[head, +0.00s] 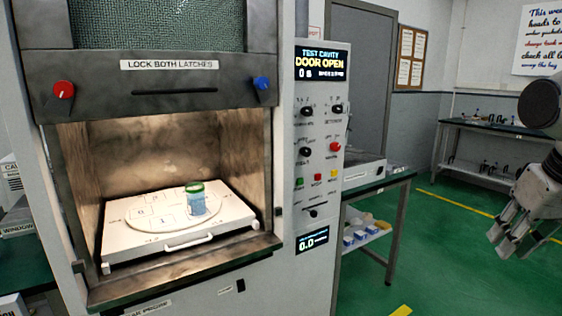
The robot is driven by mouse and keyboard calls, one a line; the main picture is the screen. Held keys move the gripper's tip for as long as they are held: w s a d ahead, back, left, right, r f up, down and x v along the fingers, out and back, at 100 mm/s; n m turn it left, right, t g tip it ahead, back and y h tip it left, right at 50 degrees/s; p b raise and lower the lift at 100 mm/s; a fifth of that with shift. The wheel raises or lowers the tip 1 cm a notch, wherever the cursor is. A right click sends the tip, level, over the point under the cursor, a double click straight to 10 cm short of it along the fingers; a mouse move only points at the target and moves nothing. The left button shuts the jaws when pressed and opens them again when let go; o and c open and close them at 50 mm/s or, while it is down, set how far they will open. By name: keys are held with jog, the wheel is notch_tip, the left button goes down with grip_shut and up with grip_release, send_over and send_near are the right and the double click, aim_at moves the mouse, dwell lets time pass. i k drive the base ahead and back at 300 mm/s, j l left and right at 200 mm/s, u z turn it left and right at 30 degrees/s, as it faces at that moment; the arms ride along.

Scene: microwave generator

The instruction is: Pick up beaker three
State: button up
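A small beaker (196,202) with blue contents or a blue lower part and a green rim stands upright on a round, marked turntable plate (150,222). Its number cannot be read. The plate lies on a white tray (130,250) inside the open test cavity. Printed numbered squares show on the plate, one reading 1. My gripper (511,243) hangs at the far right of the head view, well away from the beaker. Its fingers point down and left, look spread apart, and hold nothing that I can see.
The cavity's raised door (150,88) has a red knob and a blue knob. The control panel (318,150) reads DOOR OPEN. The tray has a front handle (188,238). A side table (380,185) stands right of the machine. Green floor is clear between it and my arm.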

aim_at(195, 191)
jog(key=u, duration=1.55)
jog(key=j+z, duration=0.1)
jog(key=z, duration=0.35)
jog(key=i+j+z, duration=0.1)
jog(key=z, duration=0.3)
jog(key=j+z, duration=0.15)
jog(key=z, duration=0.3)
jog(key=j+z, duration=0.4)
jog(key=j, duration=0.3)
jog(key=j+z, duration=0.4)
jog(key=j, duration=0.95)
jog(key=k+j, duration=0.15)
jog(key=j, duration=0.45)
jog(key=z, duration=0.05)
